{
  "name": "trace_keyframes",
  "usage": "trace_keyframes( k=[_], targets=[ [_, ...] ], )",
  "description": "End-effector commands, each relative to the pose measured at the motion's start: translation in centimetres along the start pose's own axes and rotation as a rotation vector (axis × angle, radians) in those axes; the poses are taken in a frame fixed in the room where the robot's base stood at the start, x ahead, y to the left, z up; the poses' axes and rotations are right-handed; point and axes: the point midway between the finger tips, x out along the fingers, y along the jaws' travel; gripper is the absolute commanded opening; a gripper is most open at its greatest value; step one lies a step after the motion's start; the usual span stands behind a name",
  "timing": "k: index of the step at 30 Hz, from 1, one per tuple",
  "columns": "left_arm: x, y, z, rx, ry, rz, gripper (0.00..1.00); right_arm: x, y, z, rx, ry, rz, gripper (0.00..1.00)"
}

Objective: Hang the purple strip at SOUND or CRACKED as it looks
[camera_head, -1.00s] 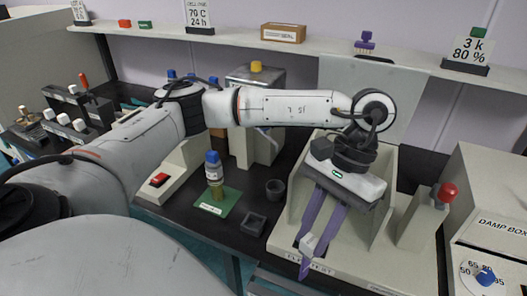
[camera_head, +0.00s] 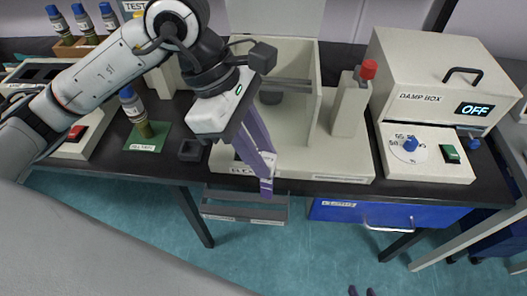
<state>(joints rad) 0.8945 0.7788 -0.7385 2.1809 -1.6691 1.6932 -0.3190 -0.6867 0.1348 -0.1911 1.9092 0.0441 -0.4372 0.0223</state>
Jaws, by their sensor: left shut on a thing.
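My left gripper (camera_head: 268,158) reaches in from the left and points down at the front edge of the open grey test housing (camera_head: 305,150). Its long purple fingers are shut on the purple strip (camera_head: 266,187), which hangs below the fingertips in front of the bench edge. A pale piece shows at the fingertips. The strip is too small here to tell whether its surface is cracked. My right gripper (camera_head: 361,291) shows only as two dark fingertips, apart, at the bottom edge. No SOUND or CRACKED sign is readable.
The damp box (camera_head: 430,75), reading OFF, stands at right. A grey drawer (camera_head: 245,208) juts out below the bench.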

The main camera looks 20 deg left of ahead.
Motion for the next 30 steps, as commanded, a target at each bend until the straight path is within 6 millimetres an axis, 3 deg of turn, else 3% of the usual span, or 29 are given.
trace_keyframes(
  k=[7,21,30],
  targets=[
    [-0.3,0.0,0.7,-0.184,0.001,0.077,0.01,0.2,0.0,0.2,0.000,0.000,0.000,0.27],
    [-0.1,0.1,0.6,-0.198,-0.002,0.081,0.01,0.8,0.1,0.8,0.000,0.001,0.001,0.27],
    [4.0,0.1,-1.2,-0.198,-0.002,0.080,0.00,4.3,0.4,4.3,-0.008,-0.008,-0.001,0.27]
  ],
)
